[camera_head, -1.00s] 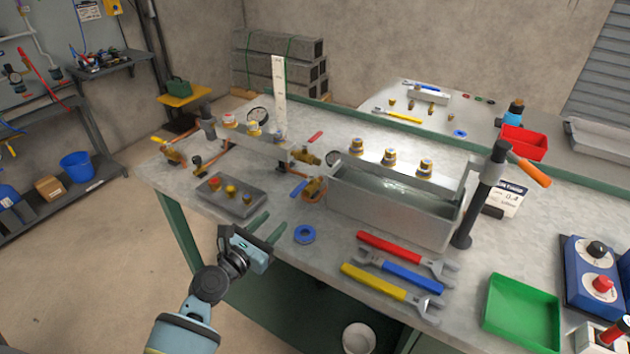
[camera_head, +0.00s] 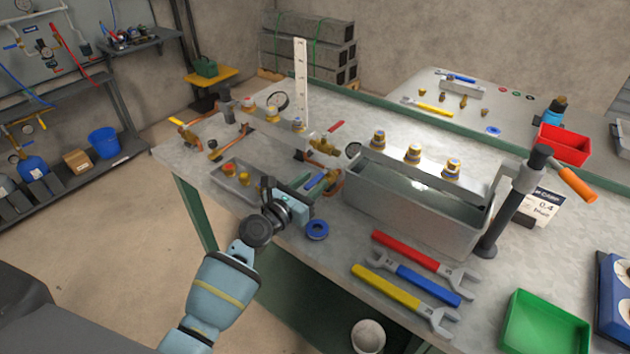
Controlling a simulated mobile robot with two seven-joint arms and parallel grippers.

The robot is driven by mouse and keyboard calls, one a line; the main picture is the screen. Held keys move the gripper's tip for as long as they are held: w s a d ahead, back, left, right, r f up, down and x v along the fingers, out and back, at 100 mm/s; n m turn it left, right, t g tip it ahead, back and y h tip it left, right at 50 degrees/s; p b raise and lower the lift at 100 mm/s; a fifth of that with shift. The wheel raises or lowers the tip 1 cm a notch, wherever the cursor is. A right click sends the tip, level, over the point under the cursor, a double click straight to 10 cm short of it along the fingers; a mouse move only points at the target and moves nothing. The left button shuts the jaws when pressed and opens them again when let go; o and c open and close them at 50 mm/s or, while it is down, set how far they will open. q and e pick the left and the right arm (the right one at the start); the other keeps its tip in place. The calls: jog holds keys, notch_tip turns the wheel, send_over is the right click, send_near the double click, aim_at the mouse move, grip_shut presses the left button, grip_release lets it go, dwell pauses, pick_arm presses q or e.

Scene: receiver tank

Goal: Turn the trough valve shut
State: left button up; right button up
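My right gripper is not in view.
Red, blue and yellow wrenches (camera_head: 402,296) lie before the trough. A grey tray with fittings (camera_head: 243,184) is to the left. A dark post with an orange handle (camera_head: 577,185) stands at the trough's right end.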

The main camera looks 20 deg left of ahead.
pick_arm(q)
jog(key=shift+x, duration=0.75)
grip_shut()
